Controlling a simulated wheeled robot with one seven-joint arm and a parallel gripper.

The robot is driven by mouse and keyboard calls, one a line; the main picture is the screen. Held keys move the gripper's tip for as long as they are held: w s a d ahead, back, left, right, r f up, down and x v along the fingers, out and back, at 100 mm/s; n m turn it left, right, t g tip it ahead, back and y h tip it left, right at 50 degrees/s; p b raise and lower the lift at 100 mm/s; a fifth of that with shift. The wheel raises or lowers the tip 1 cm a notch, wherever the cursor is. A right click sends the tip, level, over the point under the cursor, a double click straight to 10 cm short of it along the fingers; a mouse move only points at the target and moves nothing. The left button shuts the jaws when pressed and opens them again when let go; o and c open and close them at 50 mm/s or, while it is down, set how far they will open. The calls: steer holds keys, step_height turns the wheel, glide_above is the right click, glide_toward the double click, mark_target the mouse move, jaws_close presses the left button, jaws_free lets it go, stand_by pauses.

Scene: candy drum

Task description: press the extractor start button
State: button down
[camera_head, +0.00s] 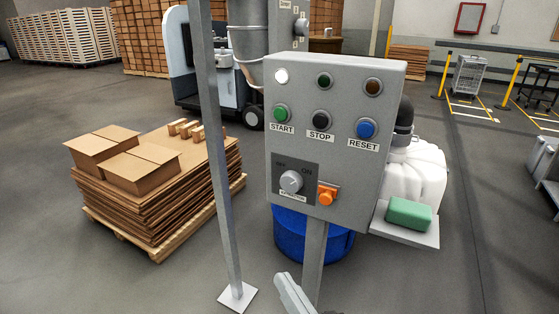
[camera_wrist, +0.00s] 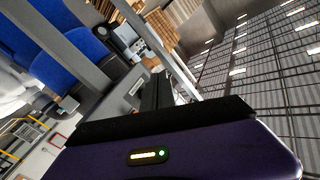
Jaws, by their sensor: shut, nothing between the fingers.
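The grey control box (camera_head: 335,145) stands on a post at centre right in the head view. Its green START button (camera_head: 281,115) is at the left of the button row, above a START label. A black STOP button (camera_head: 321,120) and a blue RESET button (camera_head: 366,129) sit to its right. A white lamp (camera_head: 281,76) above START looks lit; the two lamps beside it look dark. My gripper (camera_wrist: 157,90) shows as dark fingers in the wrist view, shut and empty. In the head view only a pale part of my arm shows at the bottom edge, below the box.
A rotary OFF/ON knob (camera_head: 291,181) and an orange part (camera_head: 327,194) are low on the box. A metal pole (camera_head: 221,150) rises just left of the box. A blue drum (camera_head: 300,236) stands behind the post. A pallet of cardboard (camera_head: 160,190) is at left.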

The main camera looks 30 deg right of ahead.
mark_target(280, 114)
steer(key=w+r+m+h, duration=0.1)
steer(key=w+r+m, duration=0.2)
steer(key=r, duration=0.4)
steer(key=w+r+m+t+h+p, duration=0.1)
steer(key=w+r+m, duration=0.1)
steer(key=w+r, duration=0.3)
steer(key=w+a+r+m+t+h, duration=0.1)
steer(key=w+r+m+h, duration=0.1)
steer(key=r, duration=0.8)
steer(key=shift+w+r+m, duration=0.3)
steer(key=shift+w+m, duration=0.5)
steer(key=shift+w, duration=0.4)
steer(key=shift+a, duration=0.1)
steer(key=shift+w+d+p, duration=0.55)
steer(key=shift+w+d, duration=0.3)
steer(key=shift+d, duration=0.35)
steer(key=shift+w+d+p, duration=0.55)
steer(key=shift+w+d, duration=0.35)
steer(key=shift+d, duration=0.25)
steer(key=shift+w+d+p, duration=0.55)
steer(key=shift+w+d, duration=0.3)
steer(key=shift+d, duration=0.35)
steer(key=shift+w+d, duration=0.1)
steer(key=shift+d, duration=0.05)
steer(key=shift+w+d, duration=0.15)
steer(key=shift+d, duration=0.05)
